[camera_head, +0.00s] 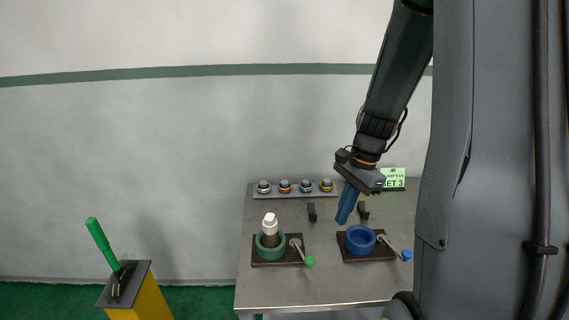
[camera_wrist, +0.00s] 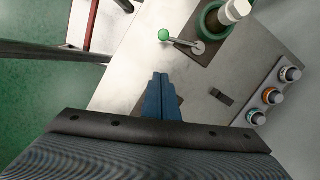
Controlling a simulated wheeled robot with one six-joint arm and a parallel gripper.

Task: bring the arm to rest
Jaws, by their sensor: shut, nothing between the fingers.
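My gripper (camera_head: 345,205) hangs from the arm above the grey metal table (camera_head: 288,288), with its blue fingers pointing down. The fingers are shut and empty. In the head view they appear just above and behind the blue ring vise (camera_head: 360,240), whose ring looks empty. In the wrist view the closed fingers (camera_wrist: 161,82) show at the centre. The green ring vise (camera_head: 259,252) stands to the left with a white-topped brown pipe (camera_head: 270,229) upright in it. The green vise also shows at the top of the wrist view (camera_wrist: 211,22). The blue vise cannot be made out there.
Several capped fittings (camera_head: 285,186) stand on a strip along the table's back edge. Two small dark blocks (camera_head: 311,212) stand behind the vises. A green sign (camera_head: 393,178) is at the back right. A yellow stand with a green-handled lever (camera_head: 100,240) is at the left, apart from the table.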

